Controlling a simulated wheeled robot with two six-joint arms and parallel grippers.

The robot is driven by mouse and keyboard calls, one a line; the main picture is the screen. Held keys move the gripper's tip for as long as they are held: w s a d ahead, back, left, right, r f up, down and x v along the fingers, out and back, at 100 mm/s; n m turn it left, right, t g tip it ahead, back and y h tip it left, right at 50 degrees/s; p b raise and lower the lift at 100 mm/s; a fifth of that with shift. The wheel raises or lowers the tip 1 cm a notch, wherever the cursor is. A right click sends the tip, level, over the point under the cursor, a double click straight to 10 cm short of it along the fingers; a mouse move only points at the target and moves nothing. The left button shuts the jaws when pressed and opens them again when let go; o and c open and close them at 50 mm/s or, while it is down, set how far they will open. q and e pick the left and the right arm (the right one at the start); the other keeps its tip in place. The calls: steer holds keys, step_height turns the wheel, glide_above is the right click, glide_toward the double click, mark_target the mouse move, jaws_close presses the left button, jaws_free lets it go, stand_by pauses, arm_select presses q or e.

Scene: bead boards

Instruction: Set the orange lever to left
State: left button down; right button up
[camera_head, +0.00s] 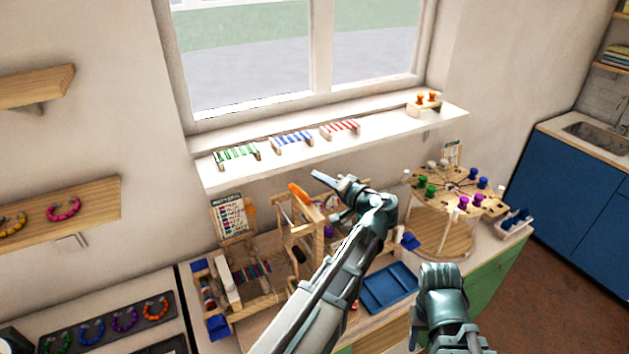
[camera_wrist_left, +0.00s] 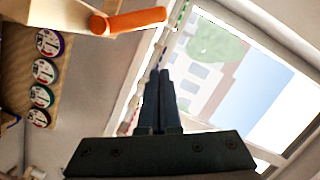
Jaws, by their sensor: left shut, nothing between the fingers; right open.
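The orange lever (camera_head: 299,192) sits at the top of a wooden frame (camera_head: 301,233) on the workbench, its handle slanting up to the left in the head view. In the left wrist view the orange lever (camera_wrist_left: 135,20) sticks out from a wooden beam (camera_wrist_left: 60,14) at the upper left. My left gripper (camera_head: 317,176) is shut and empty, just right of and above the lever, apart from it in the picture. Its closed fingers (camera_wrist_left: 158,85) point toward the window. My right gripper (camera_head: 440,276) is low at the right, away from the lever; its fingertips are hidden.
A windowsill (camera_head: 385,129) with bead racks and orange pegs runs behind. A round wooden stand (camera_head: 443,228) with coloured knobs stands right. A blue tray (camera_head: 388,288) lies between the arms. A bead loom (camera_head: 252,286) and pattern card (camera_head: 231,216) are left.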

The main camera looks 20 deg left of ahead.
arm_select(q)
steer(key=v, duration=0.8)
steer(key=shift+s+p, duration=0.45)
steer(key=shift+d, duration=0.1)
steer(key=s+a+f+g+h, duration=0.1)
steer(key=f, duration=0.2)
steer(key=s+a+f+g+h, duration=0.1)
steer(key=s+f+h, duration=0.1)
steer(key=f, duration=0.1)
steer(key=s+a+f+g+h, duration=0.1)
steer(key=s+f, duration=0.1)
steer(key=f, duration=0.2)
steer(key=shift+s+h, duration=0.2)
steer(key=shift+h, duration=0.1)
steer(key=s+d+f+m+g+h+b, duration=0.2)
steer(key=s+d+f+h+b, duration=0.2)
steer(key=s+d+f, duration=0.3)
steer(key=s+d+f+m+g+h+b, duration=0.2)
steer(key=s+d+f+h+b, duration=0.3)
steer(key=d+f, duration=0.6)
steer(key=s+d, duration=0.1)
steer(key=s, duration=0.1)
steer(key=shift+s+f+m+b, duration=0.3)
steer(key=shift+f+b, duration=0.05)
steer(key=shift+f, duration=0.05)
